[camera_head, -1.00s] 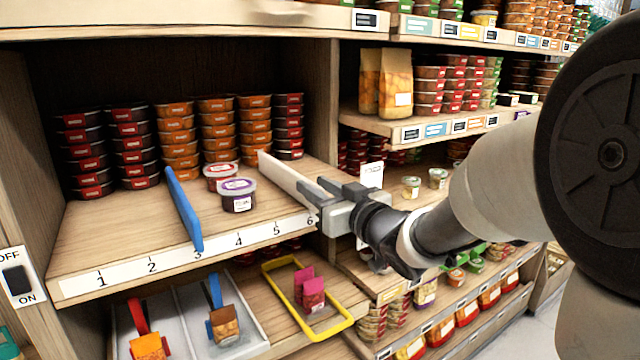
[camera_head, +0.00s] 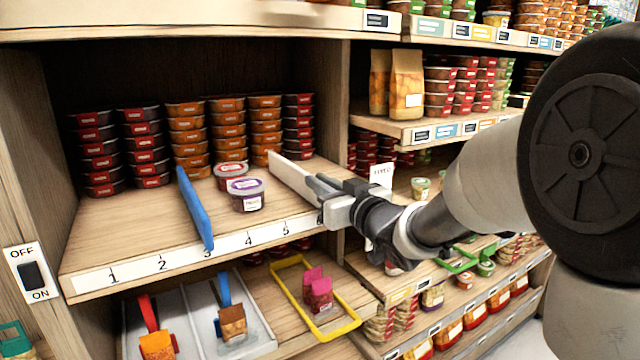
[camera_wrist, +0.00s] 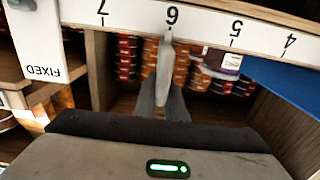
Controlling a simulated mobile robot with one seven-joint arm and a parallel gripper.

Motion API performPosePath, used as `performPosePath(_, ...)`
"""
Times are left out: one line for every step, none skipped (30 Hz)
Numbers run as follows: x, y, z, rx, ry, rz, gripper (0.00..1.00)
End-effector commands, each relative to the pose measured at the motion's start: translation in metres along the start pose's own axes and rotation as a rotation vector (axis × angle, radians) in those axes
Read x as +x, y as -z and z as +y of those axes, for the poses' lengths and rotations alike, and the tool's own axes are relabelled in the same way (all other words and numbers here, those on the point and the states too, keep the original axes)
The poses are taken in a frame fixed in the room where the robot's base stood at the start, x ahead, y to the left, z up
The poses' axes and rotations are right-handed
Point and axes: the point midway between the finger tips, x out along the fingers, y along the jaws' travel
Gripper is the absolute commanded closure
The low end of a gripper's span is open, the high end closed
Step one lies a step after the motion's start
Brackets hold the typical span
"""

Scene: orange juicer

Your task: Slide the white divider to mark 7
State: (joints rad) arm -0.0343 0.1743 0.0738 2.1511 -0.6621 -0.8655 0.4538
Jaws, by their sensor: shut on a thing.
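The white divider (camera_head: 290,176) stands upright on the numbered shelf (camera_head: 130,225), running front to back. My gripper (camera_head: 320,190) is shut on its front end. In the wrist view, which shows the scale upside down, the divider's edge (camera_wrist: 165,62) lies in line with mark 6 (camera_wrist: 172,16), between my gripper's fingers (camera_wrist: 163,98). Mark 7 (camera_wrist: 103,10) shows to the left there. In the head view my gripper and arm hide the right end of the scale.
A blue divider (camera_head: 196,208) stands near mark 3. Two small tubs (camera_head: 246,194) sit between the dividers, with stacked tubs behind. A white card reading FIXED (camera_wrist: 38,50) hangs beyond mark 7. A wooden upright (camera_head: 338,130) bounds the shelf's right side.

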Motion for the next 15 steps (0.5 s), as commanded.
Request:
performPosePath(0.000,0.001,0.007,-0.001,-0.003,0.000,1.00)
performPosePath(0.000,0.001,0.012,-0.001,-0.005,0.000,1.00)
performPosePath(0.000,0.002,0.020,-0.001,-0.005,0.001,1.00)
performPosePath(0.000,0.003,0.027,0.000,-0.006,0.001,1.00)
performPosePath(0.000,0.002,0.035,-0.001,-0.006,0.000,1.00)
performPosePath(0.000,0.003,0.044,-0.001,-0.005,0.000,1.00)
performPosePath(0.000,0.003,0.052,-0.001,-0.006,0.001,1.00)
performPosePath(0.000,0.003,0.058,-0.002,-0.005,0.001,1.00)
performPosePath(0.000,0.003,0.066,0.000,-0.006,0.001,1.00)
performPosePath(0.000,0.002,0.071,-0.001,-0.004,0.001,1.00)
performPosePath(0.000,0.002,0.075,-0.001,-0.004,0.002,1.00)
performPosePath(0.000,0.002,0.079,-0.001,-0.003,0.002,1.00)
performPosePath(0.000,0.002,0.081,-0.001,-0.002,0.001,1.00)
performPosePath(0.000,0.001,0.083,0.000,-0.002,0.001,1.00)
performPosePath(0.000,0.001,0.084,0.000,-0.002,0.001,1.00)
